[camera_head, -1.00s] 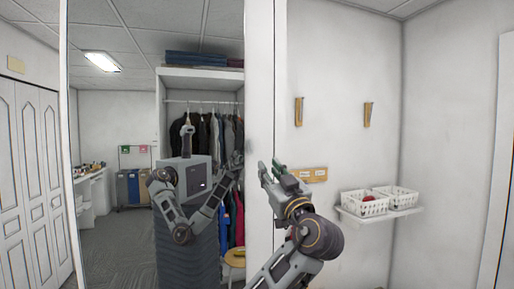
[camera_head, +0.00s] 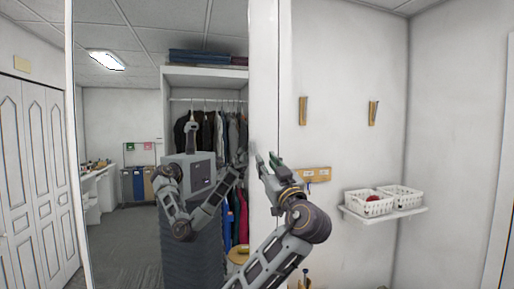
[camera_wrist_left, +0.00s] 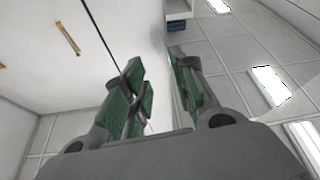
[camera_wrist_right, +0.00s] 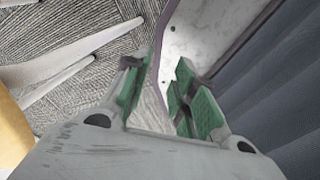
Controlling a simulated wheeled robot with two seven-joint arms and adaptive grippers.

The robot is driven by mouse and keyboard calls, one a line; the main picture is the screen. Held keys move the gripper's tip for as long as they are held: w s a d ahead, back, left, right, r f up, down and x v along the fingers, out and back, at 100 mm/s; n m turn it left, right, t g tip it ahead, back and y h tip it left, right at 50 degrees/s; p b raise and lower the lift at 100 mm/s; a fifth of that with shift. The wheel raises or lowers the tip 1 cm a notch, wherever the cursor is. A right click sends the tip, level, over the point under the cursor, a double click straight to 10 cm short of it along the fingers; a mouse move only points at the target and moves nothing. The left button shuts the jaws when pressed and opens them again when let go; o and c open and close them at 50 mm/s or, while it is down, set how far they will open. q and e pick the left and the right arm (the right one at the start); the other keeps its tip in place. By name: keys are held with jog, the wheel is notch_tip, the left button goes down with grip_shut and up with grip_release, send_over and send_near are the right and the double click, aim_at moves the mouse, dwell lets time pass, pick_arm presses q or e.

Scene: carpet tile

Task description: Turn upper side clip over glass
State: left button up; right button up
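The large mirror glass (camera_head: 115,235) stands upright on the left of the head view and reflects the room and my own body. My left gripper (camera_head: 266,158) is raised near its right edge; the left wrist view (camera_wrist_left: 163,85) shows the fingers parted, with a gap between the green pads.
Two wooden wall hooks (camera_head: 303,111) and a wooden key board (camera_head: 316,174) are on the wall right of the glass. A shelf (camera_head: 385,214) with white baskets (camera_head: 368,203) stands out further right. Grey carpet (camera_wrist_right: 60,40) lies under my right gripper, with a dark ribbed surface (camera_wrist_right: 280,85) beside it.

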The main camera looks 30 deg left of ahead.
aim_at(255, 148)
pick_arm(q)
jog(key=p+x, duration=0.3)
jog(key=x, duration=0.5)
jog(key=shift+a+r, duration=0.1)
jog(key=shift+r, duration=0.1)
jog(key=shift+w+a+r, duration=0.1)
jog(key=shift+w+a, duration=0.1)
jog(key=shift+a, duration=0.1)
grip_shut()
